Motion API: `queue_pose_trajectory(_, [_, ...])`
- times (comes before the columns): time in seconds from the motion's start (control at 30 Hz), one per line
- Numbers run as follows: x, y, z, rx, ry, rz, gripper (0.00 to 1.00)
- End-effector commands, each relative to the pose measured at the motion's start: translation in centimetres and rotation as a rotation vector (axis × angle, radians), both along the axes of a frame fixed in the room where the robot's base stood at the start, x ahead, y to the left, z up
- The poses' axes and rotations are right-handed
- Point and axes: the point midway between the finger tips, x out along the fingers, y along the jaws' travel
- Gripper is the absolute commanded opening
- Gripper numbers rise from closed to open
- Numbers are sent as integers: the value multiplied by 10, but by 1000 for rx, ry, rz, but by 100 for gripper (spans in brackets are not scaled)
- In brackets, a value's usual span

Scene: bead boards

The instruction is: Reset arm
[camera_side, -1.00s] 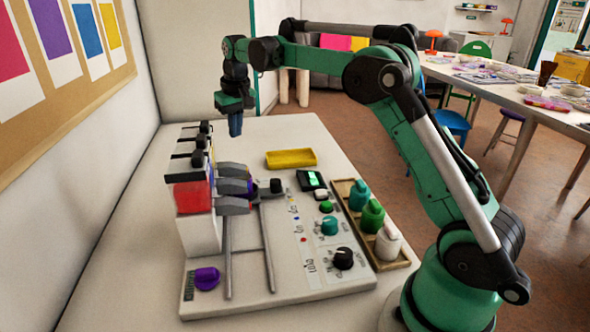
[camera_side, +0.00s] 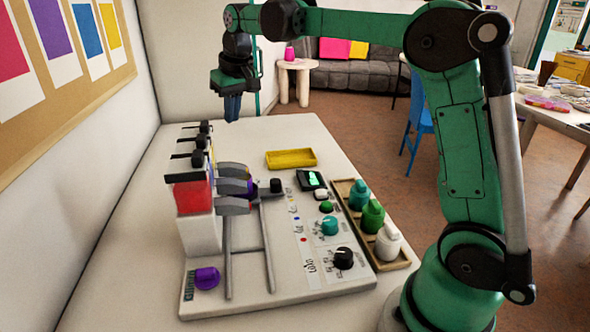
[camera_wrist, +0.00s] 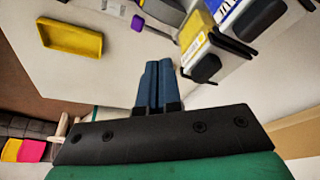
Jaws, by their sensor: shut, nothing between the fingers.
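My gripper (camera_side: 233,107) hangs at the back left of the side view, pointing down, with its blue fingers together and nothing between them. It is above the far end of the table, clear of everything on it. In the wrist view my gripper (camera_wrist: 159,68) shows its two blue fingers side by side, touching.
A white machine board (camera_side: 240,300) carries dispensers with a red container (camera_side: 193,196), knobs and a purple button (camera_side: 207,278). A yellow tray (camera_side: 290,159) lies behind it. A wooden rack (camera_side: 397,262) holds several bottles. Open table lies around the tray.

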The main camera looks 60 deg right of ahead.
Motion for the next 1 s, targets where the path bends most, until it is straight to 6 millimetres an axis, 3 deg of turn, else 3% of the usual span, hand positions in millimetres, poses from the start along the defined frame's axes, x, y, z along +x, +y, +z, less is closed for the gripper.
queue_pose_trajectory(0.23, [-70,43,0,-19,-128,84,0])
queue_pose_trajectory(0.5, [-142,73,-39,-30,-256,161,0])
queue_pose_trajectory(0.7, [-165,81,-64,-31,-306,190,0])
queue_pose_trajectory(1.0, [-169,82,-68,-32,-314,194,0])
